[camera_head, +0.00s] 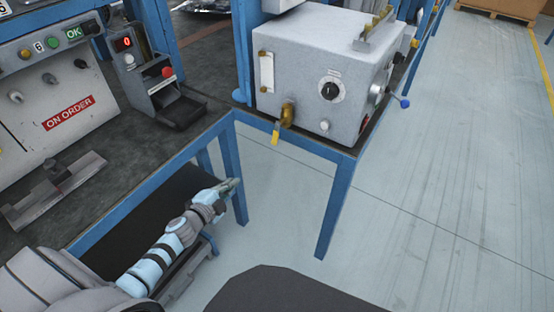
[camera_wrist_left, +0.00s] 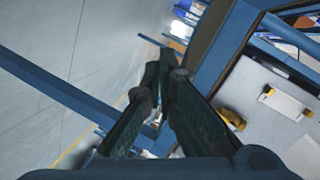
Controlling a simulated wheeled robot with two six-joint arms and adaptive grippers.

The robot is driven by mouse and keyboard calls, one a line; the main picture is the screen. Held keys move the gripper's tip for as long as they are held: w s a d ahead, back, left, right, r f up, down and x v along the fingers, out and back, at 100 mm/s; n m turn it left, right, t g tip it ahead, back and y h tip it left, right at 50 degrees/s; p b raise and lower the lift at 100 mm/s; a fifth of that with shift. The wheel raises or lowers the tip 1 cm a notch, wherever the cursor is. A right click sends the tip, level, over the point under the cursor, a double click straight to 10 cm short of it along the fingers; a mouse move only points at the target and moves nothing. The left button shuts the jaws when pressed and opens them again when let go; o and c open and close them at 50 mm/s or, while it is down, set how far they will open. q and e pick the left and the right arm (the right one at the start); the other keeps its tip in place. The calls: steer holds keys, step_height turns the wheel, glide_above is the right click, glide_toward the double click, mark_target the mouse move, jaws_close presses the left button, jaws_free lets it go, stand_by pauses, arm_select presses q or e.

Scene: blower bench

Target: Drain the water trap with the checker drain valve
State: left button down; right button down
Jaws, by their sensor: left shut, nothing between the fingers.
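The checker (camera_head: 318,75) is a pale grey box on the blue-framed bench. A brass valve body (camera_head: 287,113) with a yellow handle (camera_head: 275,133) sits low on its front left; the handle hangs down. A yellow part of this valve (camera_wrist_left: 231,119) shows at the right of the left wrist view. A narrow white panel (camera_head: 266,72) with brass ends is above it; I cannot tell whether this is the water trap. My left gripper (camera_head: 235,183) is shut and empty, below and left of the valve, apart from it. My right gripper is out of view.
A blue table leg (camera_head: 335,210) stands below the checker, and another leg (camera_head: 233,160) is close by my left gripper. A lever with a blue ball (camera_head: 404,103) sticks out at the checker's right. The floor (camera_head: 440,190) to the right is clear.

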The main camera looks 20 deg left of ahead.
mark_target(275, 138)
arm_select(q)
steer(key=w+d+r+m+h, duration=0.1)
steer(key=d+r+m+h, duration=0.7)
steer(key=d+r+m, duration=0.35)
steer(key=w+b, duration=0.2)
steer(key=w, duration=0.7)
steer(key=shift+w+a+f+t, duration=0.2)
steer(key=shift+a+f+t, duration=0.1)
steer(key=shift+f, duration=0.15)
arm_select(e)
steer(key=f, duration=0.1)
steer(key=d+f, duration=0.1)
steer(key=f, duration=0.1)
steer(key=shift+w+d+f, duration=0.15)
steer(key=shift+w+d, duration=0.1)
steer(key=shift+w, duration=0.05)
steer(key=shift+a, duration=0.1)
